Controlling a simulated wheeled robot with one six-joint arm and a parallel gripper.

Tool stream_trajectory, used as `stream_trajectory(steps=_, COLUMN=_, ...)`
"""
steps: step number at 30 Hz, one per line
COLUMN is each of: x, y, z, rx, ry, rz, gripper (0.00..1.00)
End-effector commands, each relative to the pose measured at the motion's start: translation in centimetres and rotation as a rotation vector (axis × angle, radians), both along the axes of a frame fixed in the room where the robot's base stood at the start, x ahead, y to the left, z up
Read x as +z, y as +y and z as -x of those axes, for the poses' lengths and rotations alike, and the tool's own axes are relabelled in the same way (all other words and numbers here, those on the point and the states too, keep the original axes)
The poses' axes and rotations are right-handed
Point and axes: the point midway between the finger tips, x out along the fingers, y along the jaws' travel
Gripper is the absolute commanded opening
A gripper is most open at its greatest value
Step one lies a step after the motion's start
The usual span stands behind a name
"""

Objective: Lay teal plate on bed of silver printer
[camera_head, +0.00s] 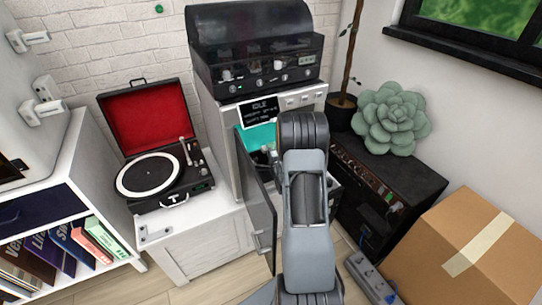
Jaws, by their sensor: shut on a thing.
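The silver printer (227,135) stands in the middle, with a small display reading IDLE on its front. Its door (260,205) is swung open toward me. The teal plate (261,134) shows in the opening below the display, partly covered by my arm. My gripper (265,156) is at the opening, mostly hidden behind my arm, with only a small dark part in sight. It is shut on the teal plate. The printer bed is hidden, and I cannot tell whether the plate touches it.
A dark machine (255,50) sits on top of the printer. An open red-lined record player (150,150) stands on a white cabinet (200,240) at left. A black amplifier (390,185), a cardboard box (470,250) and a power strip (368,277) are at right. The open door stands close beside my arm.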

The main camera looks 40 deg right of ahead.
Motion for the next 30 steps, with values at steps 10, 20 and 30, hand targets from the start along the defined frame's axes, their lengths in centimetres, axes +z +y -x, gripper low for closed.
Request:
stream_trajectory(steps=10, x=-2.6, y=-0.1, z=-0.4, rx=0.0, ry=-0.003, rz=0.001, gripper=0.0)
stream_trajectory(steps=20, x=-2.7, y=0.0, z=-0.4, rx=0.0, ry=0.0, rz=-0.001, gripper=0.46)
stream_trajectory(steps=30, x=-2.8, y=0.1, z=0.2, rx=-0.001, ry=0.002, rz=-0.002, gripper=0.47)
